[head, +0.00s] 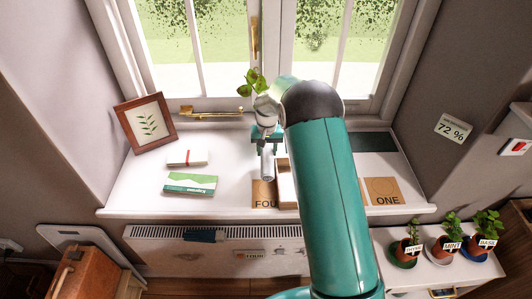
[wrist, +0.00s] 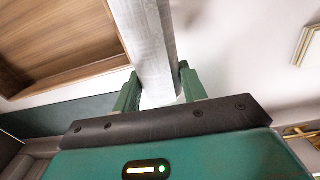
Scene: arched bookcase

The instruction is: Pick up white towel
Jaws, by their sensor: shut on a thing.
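My gripper (head: 267,145) is above the white window sill, in front of the window. Its two green fingers, also in the wrist view (wrist: 159,84), are closed on opposite sides of a pale grey-white roll (head: 267,165). The roll looks like the white towel rolled up, with a mottled surface in the wrist view (wrist: 146,42). In the head view it hangs down from the fingers, roughly upright. Its lower end is near the brown cards, and I cannot tell whether it touches them. My arm hides part of the sill behind it.
A green-and-white box (head: 190,184) and a white item with a red band (head: 187,158) lie on the sill's left. A framed leaf picture (head: 146,124) leans behind them. Brown cards (head: 383,190) lie at the right. Potted herbs (head: 447,250) stand lower right.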

